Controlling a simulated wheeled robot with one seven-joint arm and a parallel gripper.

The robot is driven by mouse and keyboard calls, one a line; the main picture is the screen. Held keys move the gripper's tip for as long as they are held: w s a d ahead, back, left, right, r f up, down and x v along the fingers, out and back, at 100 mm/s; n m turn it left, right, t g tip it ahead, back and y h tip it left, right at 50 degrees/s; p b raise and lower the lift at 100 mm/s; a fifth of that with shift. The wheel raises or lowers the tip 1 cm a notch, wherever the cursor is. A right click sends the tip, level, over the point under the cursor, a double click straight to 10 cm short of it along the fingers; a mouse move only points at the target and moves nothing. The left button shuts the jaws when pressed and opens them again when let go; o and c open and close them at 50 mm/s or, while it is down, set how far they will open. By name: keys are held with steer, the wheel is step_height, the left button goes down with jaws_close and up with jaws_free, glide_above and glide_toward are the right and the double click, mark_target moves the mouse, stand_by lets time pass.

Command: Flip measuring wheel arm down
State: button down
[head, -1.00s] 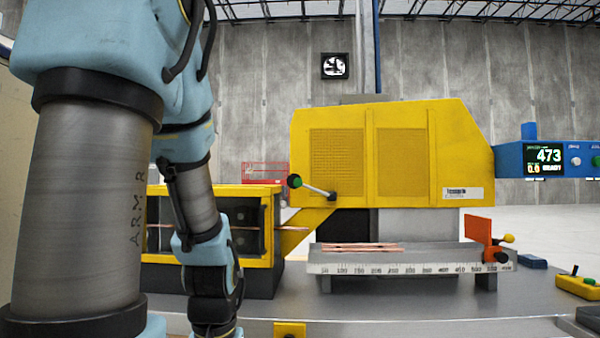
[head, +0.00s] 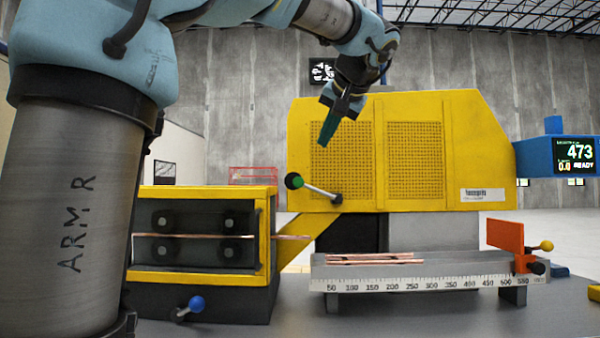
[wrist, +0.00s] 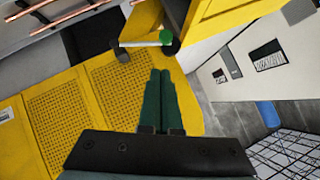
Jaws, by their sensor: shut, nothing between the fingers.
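The measuring wheel arm (head: 317,190) is a pale rod on the front of the yellow machine. It runs from a dark pivot at its lower right up to a black wheel with a green centre (head: 293,181) at its upper left. In the wrist view the rod (wrist: 143,43) and green end (wrist: 165,37) lie just beyond my fingertips. My gripper (head: 324,141) has green fingers, shut together and empty, pointing down in front of the machine, above the wheel and apart from it. The closed fingers also show in the wrist view (wrist: 160,72).
The yellow machine housing (head: 468,130) stands behind. A roller box (head: 205,281) with a copper tube (head: 292,237) is at left, with a blue-knobbed lever (head: 196,303) below. Copper tubes (head: 375,256) lie on the ruled tray (head: 450,284) at right. An orange stop (head: 504,238) stands at its end.

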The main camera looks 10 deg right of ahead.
step_height(320, 180, up, 2)
steer(key=shift+s+d+r, duration=0.1)
steer(key=shift+d+r, duration=0.05)
steer(key=shift+r, duration=0.05)
steer(key=shift+f, duration=0.1)
steer(key=p, duration=0.3)
glide_toward(312, 189)
step_height(312, 189, up, 3)
steer(key=w+a, duration=0.2)
steer(key=w, duration=0.1)
steer(key=a+f, duration=0.2)
steer(key=f, duration=0.1)
steer(key=shift+w+f, duration=0.1)
steer(key=shift+w, duration=0.1)
steer(key=shift+f, duration=0.1)
